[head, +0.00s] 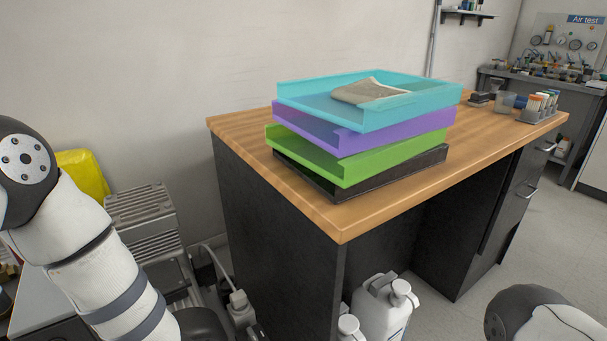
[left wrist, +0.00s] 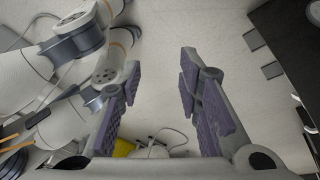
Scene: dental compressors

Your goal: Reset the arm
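My left gripper (left wrist: 157,95) shows in the left wrist view with its two purple-padded fingers spread apart and nothing between them. Below it there is pale floor. In the head view my left arm comes in from the left, but its gripper is out of the picture. A part of my right arm shows at the bottom right of the head view; the right gripper is not in view.
A wooden-topped desk (head: 480,152) bears stacked trays: cyan (head: 310,103), purple (head: 343,143), green (head: 345,175) and black (head: 343,192). A beige cloth (head: 368,91) lies in the top tray. White jugs (head: 382,312) stand below. A grey compressor (head: 143,225) stands left of the desk.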

